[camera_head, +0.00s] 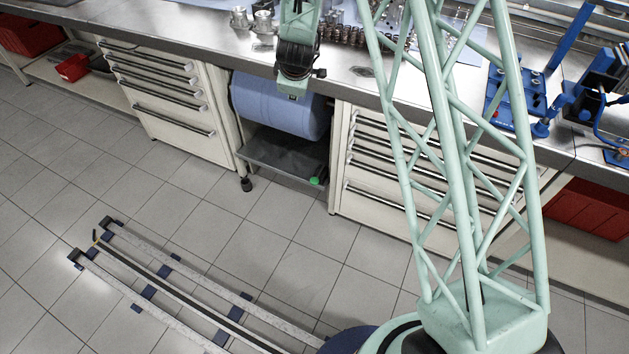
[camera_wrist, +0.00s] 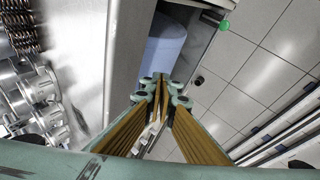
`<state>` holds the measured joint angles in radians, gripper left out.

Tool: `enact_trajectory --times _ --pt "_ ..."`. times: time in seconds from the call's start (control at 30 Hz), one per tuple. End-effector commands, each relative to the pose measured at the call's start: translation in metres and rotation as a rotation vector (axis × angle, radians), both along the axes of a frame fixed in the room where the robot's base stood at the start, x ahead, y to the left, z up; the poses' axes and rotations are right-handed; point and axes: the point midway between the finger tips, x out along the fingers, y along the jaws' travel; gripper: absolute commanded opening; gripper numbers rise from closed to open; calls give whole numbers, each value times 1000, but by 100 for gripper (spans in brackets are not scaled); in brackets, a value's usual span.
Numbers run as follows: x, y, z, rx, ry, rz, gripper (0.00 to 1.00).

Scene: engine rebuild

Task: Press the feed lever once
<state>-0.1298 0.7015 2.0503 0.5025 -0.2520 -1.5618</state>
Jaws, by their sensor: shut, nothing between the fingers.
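A large blue roll (camera_head: 280,105) hangs in the open bay under the bench, between two drawer cabinets. Below it a dark tray or shelf (camera_head: 283,160) has a green knob (camera_head: 314,181) at its front right corner. This knob looks like the end of the feed lever, but the lever itself is not clear. The wrist view also shows the green knob (camera_wrist: 223,25) at the top and the roll (camera_wrist: 165,50) beyond my fingers. My gripper (camera_wrist: 160,77) is shut and empty, pointing toward the bay, apart from the knob. In the head view my wrist hides the fingertips.
The steel bench top (camera_head: 215,45) carries metal engine parts (camera_head: 240,18) and a row of springs (camera_head: 343,36). Drawer cabinets (camera_head: 170,100) flank the bay. Blue fixtures (camera_head: 515,95) stand at the right. A rail (camera_head: 180,290) lies on the open tiled floor.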

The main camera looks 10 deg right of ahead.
Motion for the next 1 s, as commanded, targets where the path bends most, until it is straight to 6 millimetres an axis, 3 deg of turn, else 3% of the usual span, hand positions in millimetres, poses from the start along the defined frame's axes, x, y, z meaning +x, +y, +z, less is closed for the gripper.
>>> enact_trajectory --times 1.0 --pt "34 -21 -155 -266 -2 144 0"
